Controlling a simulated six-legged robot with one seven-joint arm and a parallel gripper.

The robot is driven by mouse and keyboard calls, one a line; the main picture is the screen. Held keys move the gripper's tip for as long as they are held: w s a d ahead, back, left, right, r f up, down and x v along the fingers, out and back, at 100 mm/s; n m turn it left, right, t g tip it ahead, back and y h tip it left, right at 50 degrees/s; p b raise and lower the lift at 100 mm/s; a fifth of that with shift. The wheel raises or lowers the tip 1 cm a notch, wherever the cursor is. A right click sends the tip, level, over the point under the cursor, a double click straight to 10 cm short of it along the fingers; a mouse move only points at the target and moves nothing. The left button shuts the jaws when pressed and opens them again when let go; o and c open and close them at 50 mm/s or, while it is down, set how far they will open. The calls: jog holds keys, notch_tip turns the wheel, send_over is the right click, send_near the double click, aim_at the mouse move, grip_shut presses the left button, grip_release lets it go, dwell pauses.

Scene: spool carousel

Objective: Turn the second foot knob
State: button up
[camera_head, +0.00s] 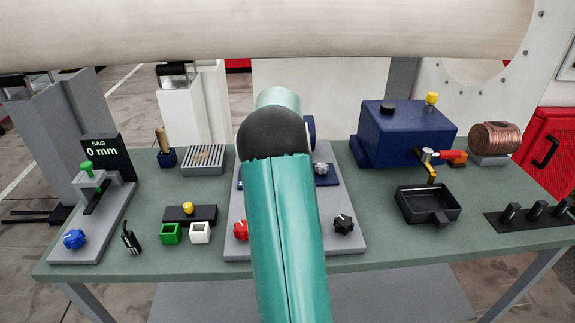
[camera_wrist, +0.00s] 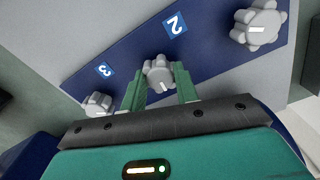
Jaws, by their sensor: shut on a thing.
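The second foot knob (camera_wrist: 158,70) is light grey and lobed, with a white mark. It sits on a blue strip (camera_wrist: 205,50) beside a label "2" (camera_wrist: 174,24) in the wrist view. My gripper (camera_wrist: 160,77) has its two green fingers on either side of this knob and is shut on it. A like knob (camera_wrist: 97,104) by label "3" (camera_wrist: 105,70) is at lower left, and another (camera_wrist: 258,26) is at upper right. In the head view my teal arm hides the gripper and held knob; one grey knob (camera_head: 321,169) shows right of the arm.
A blue box (camera_head: 405,135) and black tray (camera_head: 428,204) stand right. A large pale cylinder (camera_head: 270,30) spans overhead.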

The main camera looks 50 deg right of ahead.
jog(key=n, duration=1.1)
jog(key=shift+n, duration=0.4)
dwell(0.3)
jog(key=o, duration=1)
notch_tip(320, 180, up, 14)
jog(key=shift+f, duration=0.1)
